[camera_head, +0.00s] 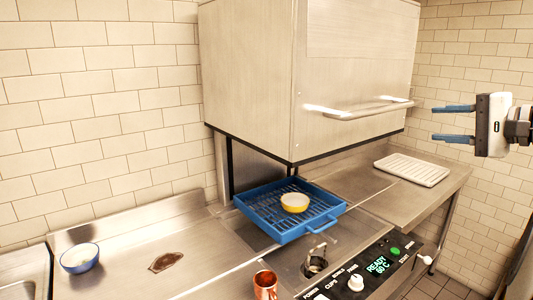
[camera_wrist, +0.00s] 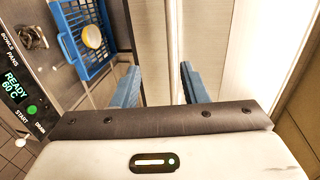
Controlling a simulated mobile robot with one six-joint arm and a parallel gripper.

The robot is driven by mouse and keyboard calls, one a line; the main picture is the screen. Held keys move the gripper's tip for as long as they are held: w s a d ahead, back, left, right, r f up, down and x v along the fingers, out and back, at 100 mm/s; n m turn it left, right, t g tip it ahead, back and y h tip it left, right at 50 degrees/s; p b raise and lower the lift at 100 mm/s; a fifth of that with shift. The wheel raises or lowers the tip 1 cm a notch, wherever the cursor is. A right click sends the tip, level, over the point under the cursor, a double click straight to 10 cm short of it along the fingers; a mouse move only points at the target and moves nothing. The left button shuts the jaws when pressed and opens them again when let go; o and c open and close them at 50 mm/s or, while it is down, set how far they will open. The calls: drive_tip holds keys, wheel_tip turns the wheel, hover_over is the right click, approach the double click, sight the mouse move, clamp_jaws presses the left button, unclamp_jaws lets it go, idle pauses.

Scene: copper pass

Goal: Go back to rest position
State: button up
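My gripper (camera_head: 455,122) is at the upper right in the head view, raised to the right of the steel dishwasher hood (camera_head: 345,70). Its two blue fingers point left and stand apart with nothing between them. The fingers also show in the wrist view (camera_wrist: 158,90), open and empty.
A blue rack (camera_head: 283,236) holding a yellow bowl (camera_head: 295,202) sits under the raised hood. A copper mug (camera_head: 265,284) stands in front. A white tray (camera_head: 412,169) lies on the right counter.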

drive_tip(key=s+a+f+n+g+h, duration=0.35)
drive_tip(key=a+f+g, duration=0.25)
drive_tip(key=a+f, duration=0.95)
drive_tip(key=s+a+f+n+g+h, duration=0.1)
drive_tip(key=s+a+f+n+h, duration=0.1)
drive_tip(key=s+f, duration=0.6)
drive_tip(key=s+a+f+n+g+h, duration=0.2)
drive_tip(key=s+a+f+n+h, duration=0.1)
drive_tip(key=s+f, duration=0.5)
drive_tip(key=shift+a+f+n+g+h, duration=0.3)
drive_tip(key=shift+f+n+h, duration=0.35)
drive_tip(key=shift+n, duration=0.6)
